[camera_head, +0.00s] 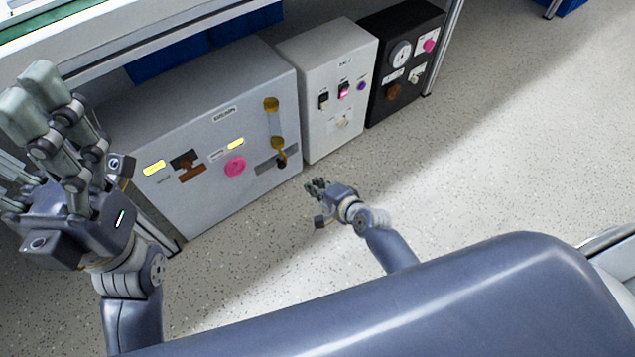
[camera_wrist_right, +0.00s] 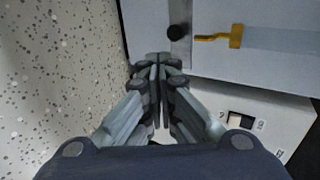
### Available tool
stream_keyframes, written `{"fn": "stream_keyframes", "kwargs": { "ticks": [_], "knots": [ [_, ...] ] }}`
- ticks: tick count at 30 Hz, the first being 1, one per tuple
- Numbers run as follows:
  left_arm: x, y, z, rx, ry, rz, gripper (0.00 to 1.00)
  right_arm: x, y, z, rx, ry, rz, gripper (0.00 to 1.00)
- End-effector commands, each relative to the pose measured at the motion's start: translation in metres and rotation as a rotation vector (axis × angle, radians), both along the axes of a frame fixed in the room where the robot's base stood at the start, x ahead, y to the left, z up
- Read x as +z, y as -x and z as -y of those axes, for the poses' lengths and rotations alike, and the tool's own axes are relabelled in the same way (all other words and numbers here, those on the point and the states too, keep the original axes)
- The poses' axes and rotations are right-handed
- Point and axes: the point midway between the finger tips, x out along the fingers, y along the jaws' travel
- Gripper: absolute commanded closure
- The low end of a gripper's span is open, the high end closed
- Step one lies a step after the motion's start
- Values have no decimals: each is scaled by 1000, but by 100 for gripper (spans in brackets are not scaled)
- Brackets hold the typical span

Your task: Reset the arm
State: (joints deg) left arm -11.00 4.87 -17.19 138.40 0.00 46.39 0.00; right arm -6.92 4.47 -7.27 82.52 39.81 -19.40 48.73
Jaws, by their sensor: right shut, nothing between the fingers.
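My right gripper (camera_head: 316,188) is shut and empty. It hangs above the floor in front of the panel boxes, apart from them. In the right wrist view its fingers (camera_wrist_right: 158,88) are together, with nothing between them. My left gripper (camera_head: 32,100) is large at the left edge, fingers raised, and its opening is unclear. The black box (camera_head: 378,103) at the back right carries a white round dial (camera_head: 400,53), a brown knob (camera_head: 393,91), a pale knob (camera_head: 416,75) and a pink button (camera_head: 429,46).
A grey box (camera_head: 205,205) carries a pink button (camera_head: 235,166) and a brass-coloured lever (camera_head: 279,148), also seen in the right wrist view (camera_wrist_right: 222,38). A white box (camera_head: 312,70) with switches stands beside it. A bench (camera_head: 150,32) overhangs them. The speckled floor (camera_head: 480,160) at right is clear.

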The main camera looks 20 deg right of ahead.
Motion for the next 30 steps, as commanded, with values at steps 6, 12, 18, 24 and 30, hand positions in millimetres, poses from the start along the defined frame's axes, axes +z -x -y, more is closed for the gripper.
{"fn": "stream_keyframes", "kwargs": {
  "ticks": [6,12,18,24,30],
  "knots": [
    [-2,1,0,-1,1,-14,28,4,7,2,0,0,0,100],
    [-2,0,0,-1,2,-15,28,12,4,3,3,17,27,100],
    [-3,1,-1,-1,2,-27,28,103,-19,5,7,199,333,100],
    [-5,2,-1,-2,3,-44,28,256,-15,5,-51,473,796,100],
    [-7,3,-2,-3,5,-59,28,401,37,2,-194,708,1215,100]
  ]
}}
